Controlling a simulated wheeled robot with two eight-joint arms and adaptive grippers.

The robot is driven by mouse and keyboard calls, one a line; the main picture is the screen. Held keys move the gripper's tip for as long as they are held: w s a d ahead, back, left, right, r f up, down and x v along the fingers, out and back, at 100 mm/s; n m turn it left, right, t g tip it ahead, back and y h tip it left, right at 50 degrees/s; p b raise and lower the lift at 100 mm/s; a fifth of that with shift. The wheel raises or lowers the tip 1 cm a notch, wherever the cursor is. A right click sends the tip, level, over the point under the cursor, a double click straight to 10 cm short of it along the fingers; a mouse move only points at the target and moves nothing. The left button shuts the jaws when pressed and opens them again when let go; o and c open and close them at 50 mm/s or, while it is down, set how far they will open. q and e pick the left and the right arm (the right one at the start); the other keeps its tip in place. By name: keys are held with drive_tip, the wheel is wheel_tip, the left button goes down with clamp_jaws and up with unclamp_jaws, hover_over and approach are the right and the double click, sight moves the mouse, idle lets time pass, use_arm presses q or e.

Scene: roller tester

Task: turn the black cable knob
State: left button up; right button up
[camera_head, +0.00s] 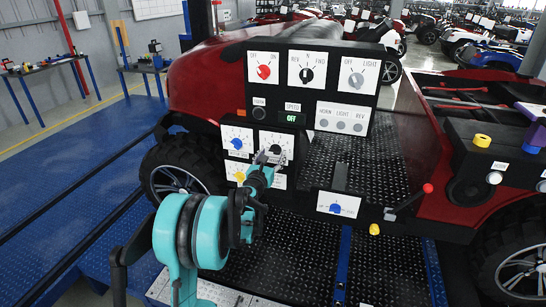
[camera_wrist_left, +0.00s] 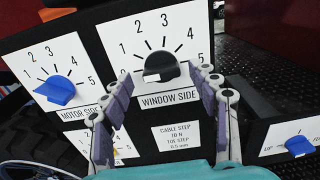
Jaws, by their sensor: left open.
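The black cable knob (camera_head: 275,149) sits on a white dial plate marked 1 to 5, labelled WINDOW SIDE, on the black control panel. In the left wrist view the black knob (camera_wrist_left: 162,66) is at upper centre, with a pale edge at its lower left. My left gripper (camera_head: 271,158) reaches up to this plate from below. In the wrist view its two fingers (camera_wrist_left: 160,78) are open, one on each side of the knob. I cannot tell whether either fingertip touches it. My right gripper is not in view.
A blue knob (camera_wrist_left: 60,90) on the MOTOR SIDE dial is close to the left. A yellow knob (camera_head: 240,176) is below it. Another blue knob (camera_head: 336,208) sits on a plate lower right. A red-tipped lever (camera_head: 428,188) sticks out further right.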

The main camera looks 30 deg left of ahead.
use_arm(q)
drive_tip(key=shift+w+a, duration=0.1)
drive_tip(key=shift+w, duration=0.55)
drive_tip(key=c, duration=1.1)
drive_tip(key=shift+c, duration=0.3)
